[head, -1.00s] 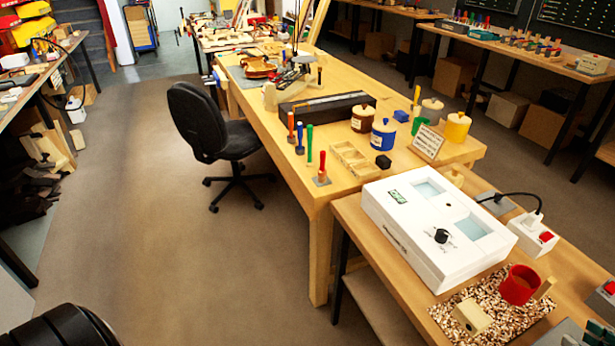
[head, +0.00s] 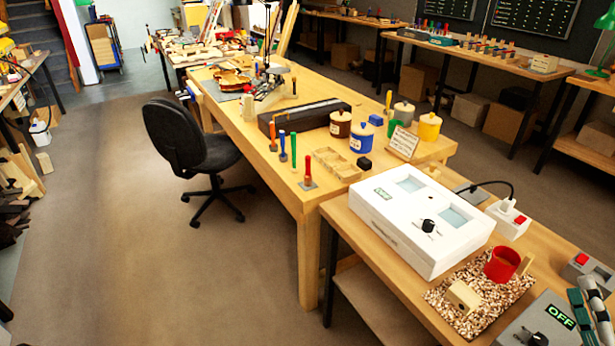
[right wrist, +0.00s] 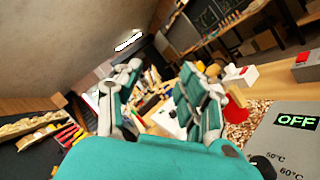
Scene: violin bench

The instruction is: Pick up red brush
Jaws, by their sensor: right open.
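The red brush (head: 308,168) stands upright with its red handle up, in a small grey holder at the near corner of the long wooden bench. A green brush (head: 293,149), a blue brush (head: 282,145) and an orange brush (head: 272,132) stand in a row behind it. My right gripper (head: 584,294) is at the lower right edge of the head view, far to the right of the red brush and apart from it. In the right wrist view its two fingers (right wrist: 160,75) are spread with nothing held between them. My left gripper is not in view.
A white box device (head: 400,238), a red cup (head: 501,265) on wood chips and a grey box reading OFF (head: 540,325) stand on the near side table. A blue jar (head: 361,137) and an open wooden tray (head: 334,165) are near the brushes. A black chair (head: 190,150) stands left.

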